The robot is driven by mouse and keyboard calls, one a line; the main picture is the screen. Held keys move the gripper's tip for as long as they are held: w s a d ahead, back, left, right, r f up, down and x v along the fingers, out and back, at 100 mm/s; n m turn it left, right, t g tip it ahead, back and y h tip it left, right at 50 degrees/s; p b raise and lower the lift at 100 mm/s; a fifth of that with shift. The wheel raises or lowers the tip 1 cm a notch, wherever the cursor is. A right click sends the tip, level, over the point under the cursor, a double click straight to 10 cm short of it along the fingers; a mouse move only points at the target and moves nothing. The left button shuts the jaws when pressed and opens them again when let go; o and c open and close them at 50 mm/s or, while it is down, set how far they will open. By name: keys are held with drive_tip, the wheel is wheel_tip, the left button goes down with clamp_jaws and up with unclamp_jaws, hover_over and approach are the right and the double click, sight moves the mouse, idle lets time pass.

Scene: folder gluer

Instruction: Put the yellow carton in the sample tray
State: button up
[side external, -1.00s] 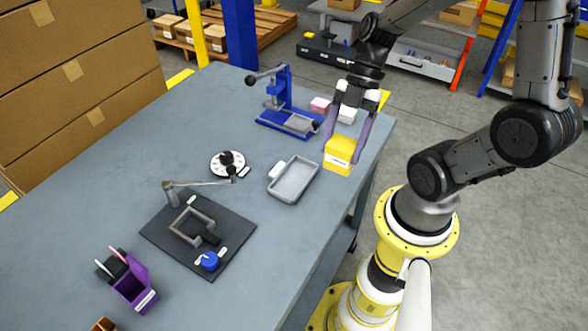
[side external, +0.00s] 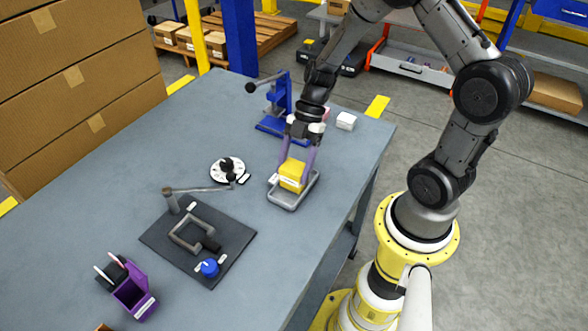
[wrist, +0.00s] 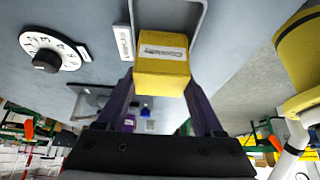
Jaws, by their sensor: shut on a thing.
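The yellow carton (side external: 292,175) has a white label and is between the fingers of my gripper (side external: 297,167), which is shut on it. In the wrist view the carton (wrist: 162,65) sits between the purple fingers of my gripper (wrist: 163,103), its label facing the camera. The grey sample tray (side external: 284,202) lies on the table, and the carton is over it in the side view. In the wrist view part of the tray's rim (wrist: 203,20) shows around the carton. I cannot tell whether the carton touches the tray floor.
A white dial (side external: 227,170) lies left of the tray. A dark mat (side external: 160,236) with a clamp frame and a purple holder (side external: 135,292) are at the front left.

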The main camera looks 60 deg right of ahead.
drive_tip(key=shift+f, duration=0.45)
drive_tip(key=shift+f, duration=0.1)
drive_tip(key=o, duration=1.4)
drive_tip(key=shift+o, duration=0.2)
drive_tip(key=v, duration=1.1)
drive_tip(key=s+a+r+m+t+h, duration=0.2)
drive_tip(key=s+r+m, duration=0.4)
drive_tip(key=m, duration=0.3)
drive_tip(key=s+a+r+m+t+h, duration=0.3)
drive_tip(key=s+a+r+m+h, duration=0.1)
drive_tip(key=s+r+m, duration=0.3)
drive_tip(key=shift+s+a+m+t, duration=0.25)
drive_tip(key=shift+s+m+t, duration=0.05)
drive_tip(key=shift+m, duration=0.7)
